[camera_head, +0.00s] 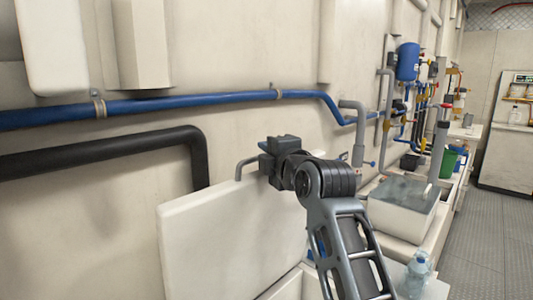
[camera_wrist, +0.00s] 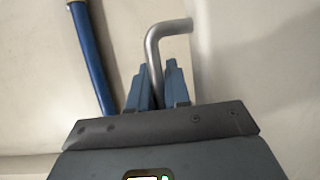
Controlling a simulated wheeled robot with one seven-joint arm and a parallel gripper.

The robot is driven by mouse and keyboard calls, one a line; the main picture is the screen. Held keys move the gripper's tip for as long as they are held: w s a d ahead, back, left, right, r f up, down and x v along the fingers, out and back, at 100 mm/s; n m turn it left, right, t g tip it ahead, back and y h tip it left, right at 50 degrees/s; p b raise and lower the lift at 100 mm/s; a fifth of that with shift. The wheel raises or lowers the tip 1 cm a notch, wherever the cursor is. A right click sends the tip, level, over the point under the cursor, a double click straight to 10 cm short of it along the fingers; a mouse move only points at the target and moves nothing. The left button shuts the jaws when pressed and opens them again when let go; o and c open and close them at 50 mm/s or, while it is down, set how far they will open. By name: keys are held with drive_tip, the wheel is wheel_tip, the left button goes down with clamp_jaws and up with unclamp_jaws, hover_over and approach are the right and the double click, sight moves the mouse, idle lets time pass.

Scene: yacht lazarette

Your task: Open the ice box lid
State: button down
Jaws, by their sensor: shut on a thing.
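The ice box lid (camera_head: 225,235) is a white panel standing up on edge, near upright, in front of the wall in the head view. A grey bent bar handle (camera_head: 241,166) shows at its top edge. My gripper (camera_head: 270,160) is at that top edge. In the wrist view, my gripper's two blue-grey fingers (camera_wrist: 154,85) are closed around the handle (camera_wrist: 155,45), whose bent end sticks out past the fingertips. My arm hides the lid's right side and much of what lies below it. A pale rim (camera_head: 285,287) shows under the lid.
A blue pipe (camera_head: 200,102) and a black pipe (camera_head: 110,150) run along the wall behind the lid. To the right are a white box with a grey top (camera_head: 403,192), a clear bottle (camera_head: 417,270) and a green bucket (camera_head: 448,162). The grey floor (camera_head: 485,240) at right is clear.

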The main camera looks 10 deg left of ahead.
drive_tip(key=s+d+f+m+t+y+b, duration=0.1)
drive_tip(key=s+d+f+t+b, duration=0.1)
drive_tip(key=s+d+b, duration=0.5)
drive_tip(key=d+f+b, duration=0.1)
drive_tip(key=d+b, duration=0.1)
drive_tip(key=shift+s+d+t, duration=0.2)
drive_tip(key=shift+d+t, duration=0.1)
drive_tip(key=c, duration=1.4)
unclamp_jaws()
drive_tip(key=shift+r, duration=0.1)
drive_tip(key=shift+c, duration=0.2)
drive_tip(key=b+v, duration=0.1)
drive_tip(key=v, duration=0.6)
drive_tip(key=shift+s+d+f, duration=0.2)
drive_tip(key=shift+s, duration=0.1)
